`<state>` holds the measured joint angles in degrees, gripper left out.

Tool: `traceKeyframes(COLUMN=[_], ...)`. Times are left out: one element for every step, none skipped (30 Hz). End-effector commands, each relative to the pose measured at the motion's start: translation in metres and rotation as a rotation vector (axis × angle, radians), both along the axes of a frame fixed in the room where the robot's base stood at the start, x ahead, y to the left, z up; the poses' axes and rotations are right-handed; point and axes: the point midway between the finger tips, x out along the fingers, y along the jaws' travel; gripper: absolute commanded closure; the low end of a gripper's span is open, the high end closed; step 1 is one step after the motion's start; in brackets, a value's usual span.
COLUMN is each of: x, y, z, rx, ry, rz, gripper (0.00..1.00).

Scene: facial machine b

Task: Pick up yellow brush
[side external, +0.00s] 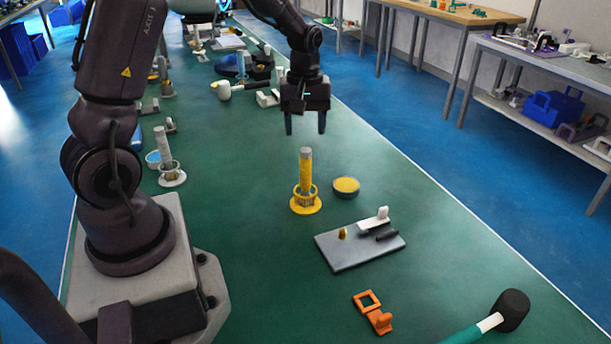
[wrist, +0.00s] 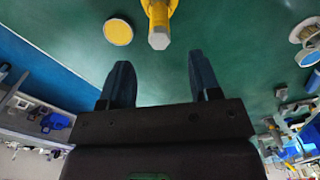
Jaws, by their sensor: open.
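The yellow brush (side external: 306,172) stands upright in a yellow ring-shaped holder (side external: 306,205) on the green table, its grey tip pointing up. My gripper (side external: 305,130) is open and empty, fingers pointing down, above and behind the brush in the side view. In the wrist view the brush (wrist: 159,22) shows at the top centre, ahead of my open gripper (wrist: 155,80) and apart from both fingers. The lower part of the brush and holder is cut off by the top of that view.
A round yellow-topped dish (side external: 346,186) sits right of the holder. A grey plate (side external: 350,255) with small parts and an orange bracket (side external: 372,312) lie nearer the front. A white brush in a holder (side external: 170,175) stands to the left. The table around the yellow holder is mostly clear.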

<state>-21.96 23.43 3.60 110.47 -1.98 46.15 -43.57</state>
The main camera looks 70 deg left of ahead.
Motion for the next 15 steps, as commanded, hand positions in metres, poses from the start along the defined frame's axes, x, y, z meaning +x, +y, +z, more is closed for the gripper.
traceKeyframes(x=[-0.001,-0.001,-0.001,-0.001,-0.001,0.000,0.000,0.000,0.000,0.000,0.000,0.000,0.000,0.000,0.000], y=[0.000,0.000,0.000,0.000,0.000,0.000,0.000,0.000,0.000,0.000,0.000,0.000,0.001,0.001,0.002], z=[-0.012,-0.018,-0.025,-0.029,-0.033,-0.038,-0.041,-0.043,-0.045,-0.046,-0.048,-0.051,-0.055,-0.059,-0.065], rx=[-0.003,-0.003,-0.002,-0.002,-0.002,-0.002,-0.002,-0.001,-0.001,-0.001,-0.001,-0.001,-0.001,-0.001,-0.001], ry=[0.006,0.006,0.005,0.005,0.004,0.004,0.003,0.003,0.001,0.001,0.001,0.003,0.003,0.004,0.005], rz=[0.000,0.000,-0.001,-0.002,-0.002,-0.003,-0.003,-0.003,-0.003,-0.003,-0.003,-0.003,-0.003,-0.003,-0.003], gripper=[0.43,0.43,0.43,0.43,0.43,0.43,0.43,0.43,0.43,0.43,0.43,0.43,0.43,0.43,0.43])
